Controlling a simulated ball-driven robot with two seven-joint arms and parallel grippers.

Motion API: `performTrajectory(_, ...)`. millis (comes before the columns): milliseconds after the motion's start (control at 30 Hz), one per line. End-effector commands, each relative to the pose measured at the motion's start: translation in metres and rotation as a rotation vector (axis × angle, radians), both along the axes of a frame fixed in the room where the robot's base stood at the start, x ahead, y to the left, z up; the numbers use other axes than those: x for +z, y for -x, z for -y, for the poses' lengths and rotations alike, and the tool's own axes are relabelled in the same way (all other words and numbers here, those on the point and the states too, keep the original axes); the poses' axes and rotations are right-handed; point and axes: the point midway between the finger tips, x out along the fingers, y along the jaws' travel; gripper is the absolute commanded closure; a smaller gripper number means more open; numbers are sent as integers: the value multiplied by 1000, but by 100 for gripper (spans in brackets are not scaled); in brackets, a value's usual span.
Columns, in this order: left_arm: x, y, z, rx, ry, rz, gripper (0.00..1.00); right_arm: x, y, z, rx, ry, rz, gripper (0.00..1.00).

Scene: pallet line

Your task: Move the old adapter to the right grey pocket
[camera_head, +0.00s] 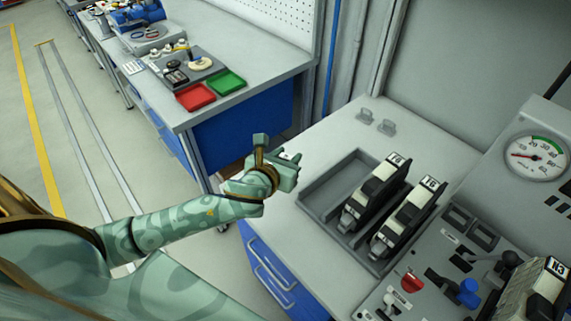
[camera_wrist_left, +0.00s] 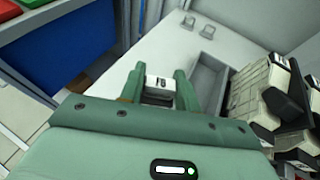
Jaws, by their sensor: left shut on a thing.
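My left gripper (camera_head: 281,160) is shut on a small dark block with a white labelled face (camera_wrist_left: 158,83), which looks like the old adapter. It is held above the left part of the pale worktop, left of the grey tray (camera_head: 312,203). In the head view the fingers hide most of the block. The tray's left part is empty. Two black-and-white adapters (camera_head: 375,190) (camera_head: 408,215) stand in its middle and right parts. Two dark grey pockets sit side by side in the panel at right, a left one (camera_head: 458,216) and a right one (camera_head: 484,236); both look empty. My right gripper is out of view.
Two small clear brackets (camera_head: 365,116) stand at the worktop's back. The control panel at right has a red knob (camera_head: 411,282), a blue knob (camera_head: 468,292), levers, a gauge (camera_head: 535,157) and an N3 module (camera_head: 540,290). Another bench (camera_head: 250,85) with red and green trays stands behind left.

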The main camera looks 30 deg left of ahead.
Motion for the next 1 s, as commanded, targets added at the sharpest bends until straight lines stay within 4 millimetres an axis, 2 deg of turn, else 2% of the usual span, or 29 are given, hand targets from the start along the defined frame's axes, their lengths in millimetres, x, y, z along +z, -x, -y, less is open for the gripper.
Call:
performTrajectory(67,-13,-17,-13,3,-1,0,92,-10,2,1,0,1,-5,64)
performTrajectory(100,-25,-21,-16,2,-1,-3,92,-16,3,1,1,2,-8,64)
performTrajectory(200,-43,-33,-25,2,-1,-2,92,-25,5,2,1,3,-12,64)
performTrajectory(300,-53,-41,-31,0,1,-1,92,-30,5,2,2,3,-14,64)
performTrajectory(533,-65,-51,-38,1,0,-1,92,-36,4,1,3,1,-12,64)
performTrajectory(700,-96,-52,-38,0,3,-5,92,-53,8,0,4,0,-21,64)
performTrajectory(1000,-97,-52,-39,-1,0,0,92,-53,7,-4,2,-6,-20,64)
